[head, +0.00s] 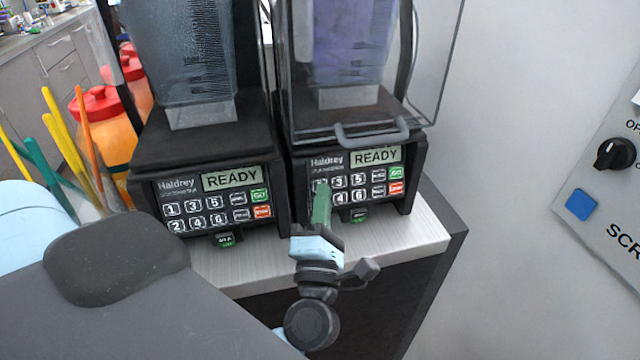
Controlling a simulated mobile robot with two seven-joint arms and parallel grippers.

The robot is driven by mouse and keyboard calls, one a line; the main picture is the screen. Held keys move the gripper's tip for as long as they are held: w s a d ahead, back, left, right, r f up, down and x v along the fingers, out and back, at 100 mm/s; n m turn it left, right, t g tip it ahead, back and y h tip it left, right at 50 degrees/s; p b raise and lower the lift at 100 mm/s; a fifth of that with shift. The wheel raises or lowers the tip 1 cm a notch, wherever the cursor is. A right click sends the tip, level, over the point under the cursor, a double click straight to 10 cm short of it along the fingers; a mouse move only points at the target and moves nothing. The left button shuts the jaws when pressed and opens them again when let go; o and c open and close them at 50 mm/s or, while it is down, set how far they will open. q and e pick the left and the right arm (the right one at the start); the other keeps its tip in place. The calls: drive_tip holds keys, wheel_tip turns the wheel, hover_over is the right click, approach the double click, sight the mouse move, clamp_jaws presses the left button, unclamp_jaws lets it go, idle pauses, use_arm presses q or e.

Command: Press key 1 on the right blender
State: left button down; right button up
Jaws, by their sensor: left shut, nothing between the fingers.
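The right blender (335,225) stands on the counter with a purple-filled jar (345,45) inside a clear cover. Its keypad display (375,157) reads READY. Keys 3, 5, 4 and 6 show on its panel. My left gripper (321,190) is shut and empty, with its green fingertips in front of the left key column. The fingers cover most of key 1 and key 2. I cannot tell whether the tips touch the panel. My right gripper is not in view.
The left blender (205,145) stands close beside it, also showing READY. Orange containers with red lids (98,105) and colored sticks (60,130) are at left. The counter (400,232) has a bare front strip. A control panel (605,190) is on the right wall.

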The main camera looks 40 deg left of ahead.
use_arm(q)
drive_tip(key=shift+w+a, duration=0.1)
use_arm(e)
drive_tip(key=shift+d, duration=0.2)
use_arm(q)
drive_tip(key=shift+w+a+f, duration=0.1)
drive_tip(key=shift+w+a, duration=0.1)
idle(0.3)
drive_tip(key=shift+w+a, duration=0.1)
drive_tip(key=shift+a, duration=0.05)
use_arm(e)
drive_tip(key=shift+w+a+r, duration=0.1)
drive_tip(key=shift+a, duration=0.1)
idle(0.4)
use_arm(q)
drive_tip(key=shift+w+a+f, duration=0.1)
drive_tip(key=shift+a+f, duration=0.05)
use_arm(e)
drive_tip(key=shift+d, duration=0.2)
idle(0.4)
use_arm(q)
drive_tip(key=shift+s+d+r+p, duration=0.3)
drive_tip(key=shift+s+d, duration=0.2)
drive_tip(key=shift+d, duration=0.1)
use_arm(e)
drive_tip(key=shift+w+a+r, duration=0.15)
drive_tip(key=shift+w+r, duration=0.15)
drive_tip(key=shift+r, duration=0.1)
